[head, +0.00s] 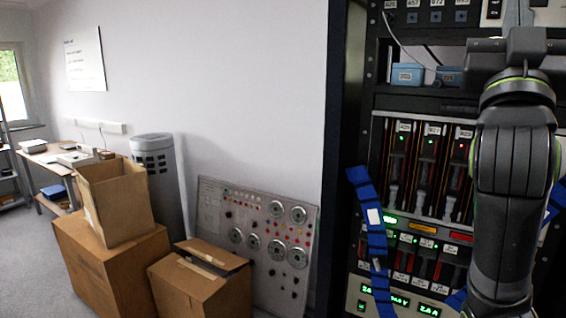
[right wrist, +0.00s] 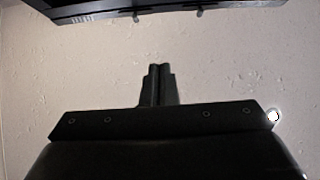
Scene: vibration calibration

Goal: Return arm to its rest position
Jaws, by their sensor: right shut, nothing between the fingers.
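My right arm (head: 513,170) stands upright at the right of the head view, in front of the equipment rack (head: 369,107). It hides part of the rack behind it. My left gripper is in neither view.
Blue straps (head: 371,235) hang at the rack's left side. Cardboard boxes (head: 205,292), a panel with dials (head: 262,235) and a grey cylindrical unit (head: 155,145) stand by the wall at left. A dark edge (right wrist: 150,8) crosses the top of the wrist view.

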